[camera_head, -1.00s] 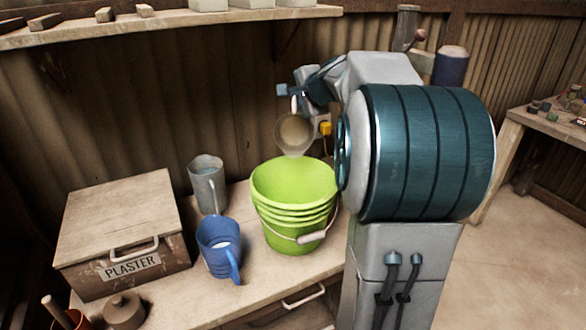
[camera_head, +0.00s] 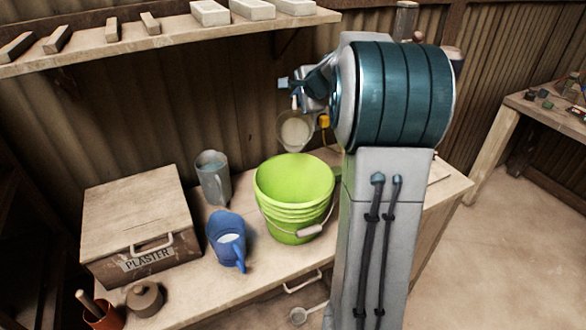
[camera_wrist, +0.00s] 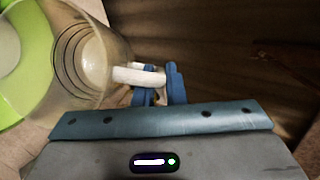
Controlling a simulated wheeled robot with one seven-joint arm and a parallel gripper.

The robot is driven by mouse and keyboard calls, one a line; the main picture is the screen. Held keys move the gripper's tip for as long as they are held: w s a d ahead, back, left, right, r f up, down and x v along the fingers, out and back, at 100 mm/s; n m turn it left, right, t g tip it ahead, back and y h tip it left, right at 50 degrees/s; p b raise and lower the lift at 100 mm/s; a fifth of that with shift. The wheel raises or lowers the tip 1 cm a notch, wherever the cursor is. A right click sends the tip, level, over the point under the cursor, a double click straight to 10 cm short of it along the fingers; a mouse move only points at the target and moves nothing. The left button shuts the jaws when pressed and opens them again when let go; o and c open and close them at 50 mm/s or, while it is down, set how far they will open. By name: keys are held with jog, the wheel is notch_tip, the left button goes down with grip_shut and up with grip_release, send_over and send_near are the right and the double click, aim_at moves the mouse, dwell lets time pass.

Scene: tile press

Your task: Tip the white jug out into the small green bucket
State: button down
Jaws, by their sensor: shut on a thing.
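My gripper (camera_head: 297,103) is shut on the white handle of a see-through, pale jug (camera_head: 295,131), the only jug here with white on it. The wrist view shows the fingers (camera_wrist: 156,84) closed on that handle, with the jug (camera_wrist: 92,62) tilted to the left. The head view shows the jug above the back rim of the green bucket (camera_head: 293,212), apart from it. The bucket stands upright on the bench; its rim also shows in the wrist view (camera_wrist: 30,50). The jug's inside looks pale; I cannot tell how much it holds. No stream is clearly visible.
A grey jug (camera_head: 213,180) and a blue jug (camera_head: 226,240) stand left of the bucket. A box marked PLASTER (camera_head: 140,225) and a small brown pot (camera_head: 145,299) are farther left. A shelf (camera_head: 170,38) with blocks hangs above. My column stands close at the right.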

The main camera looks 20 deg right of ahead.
aim_at(297, 118)
jog(key=shift+w+d+r+g+p, duration=0.2)
jog(key=shift+w+g+p, duration=0.45)
jog(key=shift+p, duration=2.6)
jog(key=shift+w+d+f+m+g+y+p, duration=0.25)
jog(key=shift+g+p, duration=0.2)
jog(key=shift+p, duration=0.8)
jog(key=shift+f, duration=0.3)
jog(key=shift+w+d+f+g+y, duration=0.2)
jog(key=shift+w+f+g+y, duration=0.05)
jog(key=shift+w+g, duration=0.15)
jog(key=shift+w+d+f+m+g+y, duration=0.4)
jog(key=shift+w+f+g, duration=0.6)
jog(key=shift+f, duration=0.75)
jog(key=shift+w+d+f+m+g+y, duration=0.4)
jog(key=shift+w+f+g, duration=0.6)
jog(key=shift+f, duration=0.7)
jog(key=shift+w+d+f+m+g+y, duration=0.25)
jog(key=shift+w+d+f+g+y, duration=0.3)
jog(key=shift+w+f+g, duration=0.85)
jog(key=shift+s+f+t, duration=0.3)
jog(key=shift+s+f, duration=0.1)
jog(key=shift+s, duration=0.05)
